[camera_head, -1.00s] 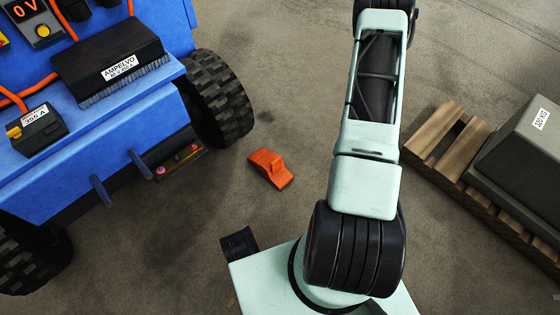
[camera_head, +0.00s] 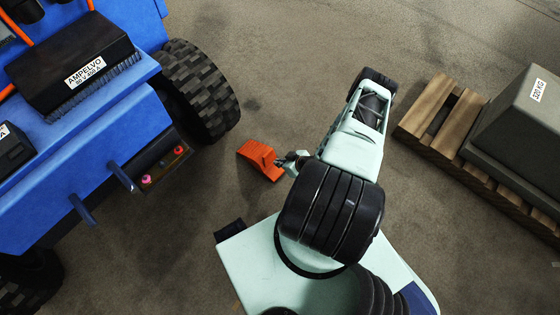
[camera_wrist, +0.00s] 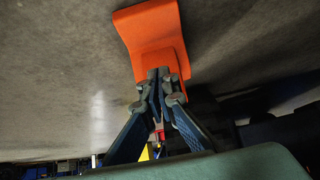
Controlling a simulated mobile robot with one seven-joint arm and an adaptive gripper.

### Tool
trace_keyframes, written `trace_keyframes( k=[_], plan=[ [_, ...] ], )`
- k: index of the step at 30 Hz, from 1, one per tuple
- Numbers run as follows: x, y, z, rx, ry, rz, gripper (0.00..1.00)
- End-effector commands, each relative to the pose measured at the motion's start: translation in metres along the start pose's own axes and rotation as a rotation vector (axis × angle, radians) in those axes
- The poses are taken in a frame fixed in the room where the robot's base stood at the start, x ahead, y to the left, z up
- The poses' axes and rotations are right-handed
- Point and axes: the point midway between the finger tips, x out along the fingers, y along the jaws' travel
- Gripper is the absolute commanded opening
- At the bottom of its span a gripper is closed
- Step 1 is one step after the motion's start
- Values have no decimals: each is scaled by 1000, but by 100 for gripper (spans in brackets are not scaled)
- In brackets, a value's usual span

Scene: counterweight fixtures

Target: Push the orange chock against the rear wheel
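The orange chock (camera_head: 261,160) lies on the floor just below and right of the blue vehicle's black wheel (camera_head: 203,90), with a narrow strip of floor between them. My gripper (camera_head: 290,159) is low at the chock's right end, partly hidden by my arm. In the wrist view the chock (camera_wrist: 152,30) is right ahead of my gripper (camera_wrist: 160,78). The two fingertips are together, with no chock part visible between them. They overlap the chock's near end; whether they touch it I cannot tell.
The blue vehicle (camera_head: 90,135) fills the left, with two blue pegs jutting out over the floor. A wooden pallet (camera_head: 436,105) bearing a grey block (camera_head: 515,125) marked 320 KG stands at right.

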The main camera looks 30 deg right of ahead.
Motion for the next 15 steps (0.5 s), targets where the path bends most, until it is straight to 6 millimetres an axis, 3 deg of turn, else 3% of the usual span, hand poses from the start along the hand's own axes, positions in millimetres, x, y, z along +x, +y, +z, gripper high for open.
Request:
trace_keyframes(
  k=[6, 15],
  plan=[
    [29, 1, 2, -1, 0, 1, 0],
    [54, 1, 1, -2, 0, 1, 0]
  ],
)
